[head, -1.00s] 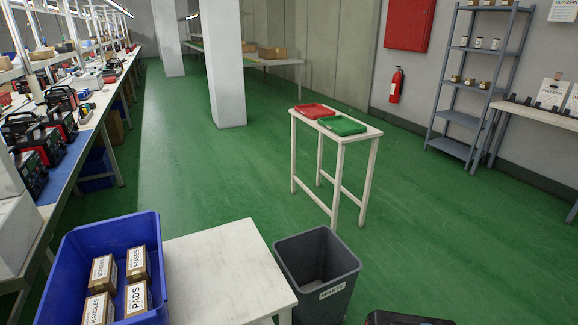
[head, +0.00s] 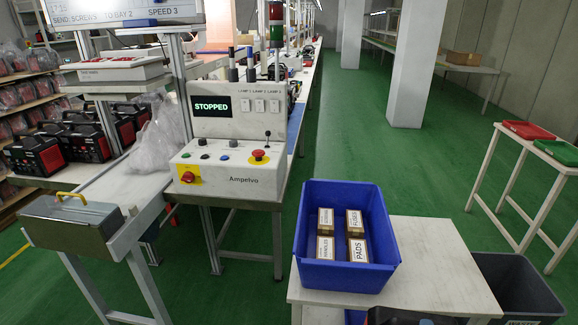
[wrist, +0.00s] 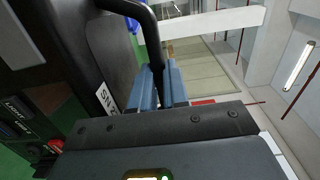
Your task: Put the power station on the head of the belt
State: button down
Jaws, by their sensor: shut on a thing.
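My gripper (wrist: 163,88), with blue-grey fingers, is shut on the black carry handle (wrist: 150,30) of a dark power station (wrist: 115,50) in the wrist view. Part of a white label shows on the power station's side. In the head view only a dark top edge, likely the held power station (head: 415,317), shows at the bottom; my gripper is not visible there. The belt (head: 125,188) runs away at the left beside the control panel (head: 235,150), whose screen reads STOPPED. Clear plastic wrap (head: 158,135) lies on it, with several power stations (head: 85,135) beyond.
A metal box with a yellow handle (head: 72,222) is at the belt's near end. A blue bin (head: 345,265) of small cartons stands on a white table (head: 430,270). A grey waste bin (head: 520,285) is at the right. Green floor lies open between belt and table.

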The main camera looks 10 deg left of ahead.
aim_at(110, 199)
jog(key=j+u, duration=0.15)
jog(key=u, duration=0.9)
